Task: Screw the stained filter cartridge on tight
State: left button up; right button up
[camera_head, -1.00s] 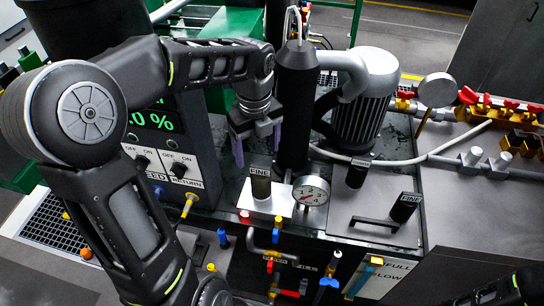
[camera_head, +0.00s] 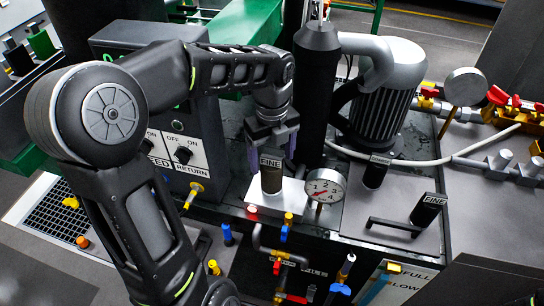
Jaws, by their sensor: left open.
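The stained filter cartridge (camera_head: 271,180) is brownish, carries a FINE label, and stands upright on a bright metal block (camera_head: 262,200). Whether its thread is tight cannot be told. My left gripper (camera_head: 272,157) points down at the top of the cartridge. It is open, with one purplish finger to the left of the label and one to the right. I cannot tell whether the fingers touch the cartridge or are slightly behind it. My right gripper is not in view.
A round gauge (camera_head: 325,187) stands just right of the block. A tall black cylinder (camera_head: 314,100) and a ribbed motor (camera_head: 383,100) rise behind. Dark cartridges (camera_head: 428,210) (camera_head: 376,171) stand on the plate at right. A switch panel (camera_head: 172,150) is left; coloured valves (camera_head: 285,232) are in front.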

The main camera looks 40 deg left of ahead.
aim_at(272, 177)
pick_arm(q)
jog(key=shift+f, duration=3.9)
